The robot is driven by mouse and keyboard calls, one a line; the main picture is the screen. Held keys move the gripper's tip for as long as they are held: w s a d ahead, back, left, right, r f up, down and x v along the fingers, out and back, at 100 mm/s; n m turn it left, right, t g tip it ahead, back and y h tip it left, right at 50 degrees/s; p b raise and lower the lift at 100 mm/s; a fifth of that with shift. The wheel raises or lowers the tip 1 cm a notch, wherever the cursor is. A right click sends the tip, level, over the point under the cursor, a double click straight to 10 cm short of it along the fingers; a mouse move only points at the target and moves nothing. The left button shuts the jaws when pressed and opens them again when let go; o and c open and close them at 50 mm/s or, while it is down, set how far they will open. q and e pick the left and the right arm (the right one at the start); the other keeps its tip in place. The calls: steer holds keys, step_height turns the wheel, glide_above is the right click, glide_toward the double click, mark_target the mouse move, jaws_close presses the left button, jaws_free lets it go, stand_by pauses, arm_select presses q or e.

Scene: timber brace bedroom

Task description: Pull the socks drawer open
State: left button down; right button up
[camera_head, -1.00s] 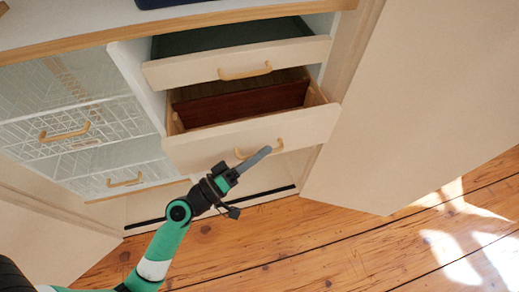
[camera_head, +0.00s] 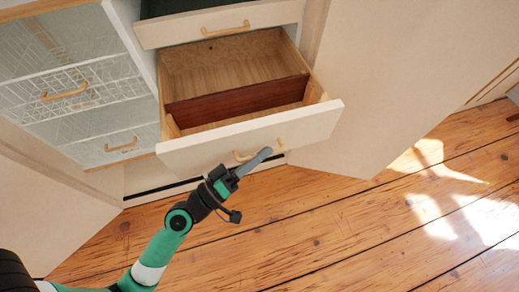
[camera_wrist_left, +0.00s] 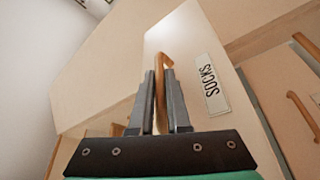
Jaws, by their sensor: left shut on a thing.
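The socks drawer (camera_head: 305,128) is the lower of two drawers in the middle of the cabinet. It stands well out, showing a bare wooden inside with a dark red-brown divider (camera_head: 240,98) across it. In the left wrist view its front carries a label (camera_wrist_left: 213,83) reading SOCKS. My left gripper (camera_head: 253,161) is at the drawer front, shut on the wooden handle (camera_head: 281,143). In the left wrist view the handle (camera_wrist_left: 162,80) runs between the two fingers. My right gripper is not in view.
The drawer above (camera_head: 222,24) also stands partly out. Wire baskets (camera_head: 75,92) with handles are at the left. Open cabinet doors stand at the left (camera_head: 50,215) and right (camera_head: 400,70). The plank floor (camera_head: 330,225) in front is clear.

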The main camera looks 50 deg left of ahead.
arm_select(q)
steer(key=shift+s+d, duration=0.15)
steer(key=shift+d, duration=0.15)
steer(key=c, duration=1.2)
jaws_free()
steer(key=shift+o, duration=0.2)
steer(key=shift+s, duration=0.1)
steer(key=b+v, duration=0.5)
steer(key=v, duration=0.6)
steer(key=shift+s, duration=0.2)
steer(key=shift+f, duration=0.1)
